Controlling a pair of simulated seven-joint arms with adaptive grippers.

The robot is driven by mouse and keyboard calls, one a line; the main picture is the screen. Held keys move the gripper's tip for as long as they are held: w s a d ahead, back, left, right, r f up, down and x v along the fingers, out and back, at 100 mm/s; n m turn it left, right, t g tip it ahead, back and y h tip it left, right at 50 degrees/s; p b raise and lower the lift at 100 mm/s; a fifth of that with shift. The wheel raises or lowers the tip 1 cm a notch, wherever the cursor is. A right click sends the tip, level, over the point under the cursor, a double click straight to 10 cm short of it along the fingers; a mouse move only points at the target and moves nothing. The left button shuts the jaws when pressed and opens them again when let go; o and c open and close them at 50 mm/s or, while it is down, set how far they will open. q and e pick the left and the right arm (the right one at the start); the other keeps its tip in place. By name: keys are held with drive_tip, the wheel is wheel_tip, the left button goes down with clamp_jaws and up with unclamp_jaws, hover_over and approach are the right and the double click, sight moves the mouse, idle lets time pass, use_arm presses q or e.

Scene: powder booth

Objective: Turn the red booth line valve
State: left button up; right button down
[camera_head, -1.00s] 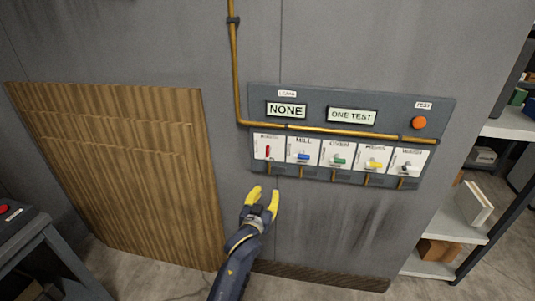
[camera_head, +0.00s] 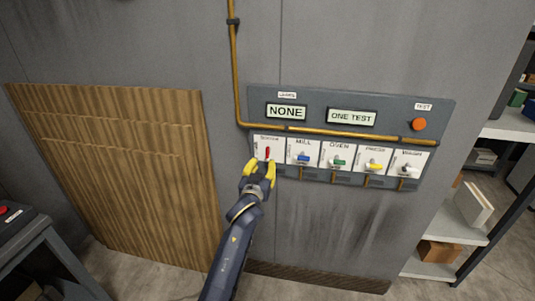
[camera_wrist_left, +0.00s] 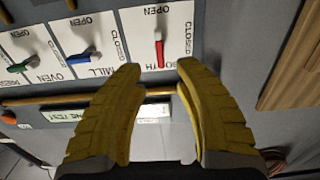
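The red valve lever (camera_head: 268,153) is on the leftmost white plate of the wall panel, and stands upright in the head view. It also shows in the left wrist view (camera_wrist_left: 159,50), beyond the fingertips and between them. My left gripper (camera_head: 258,167) is open with yellow fingers, just below the red lever. In the left wrist view its fingers (camera_wrist_left: 158,68) are apart, with nothing between them. I cannot tell whether a fingertip touches the panel. My right gripper is not in view.
A blue lever (camera_head: 303,157), green lever (camera_head: 339,162), yellow lever (camera_head: 374,166) and white lever (camera_head: 409,169) sit in a row to the right. A brass pipe (camera_head: 330,131) runs above them. An orange button (camera_head: 419,124) is at upper right. Displays read NONE and ONE TEST.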

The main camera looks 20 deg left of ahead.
sight(267, 154)
use_arm(q)
drive_tip(key=w, duration=0.8)
drive_tip(key=shift+w+a, duration=0.25)
drive_tip(key=shift+a, duration=0.1)
drive_tip(key=shift+o, duration=0.4)
clamp_jaws()
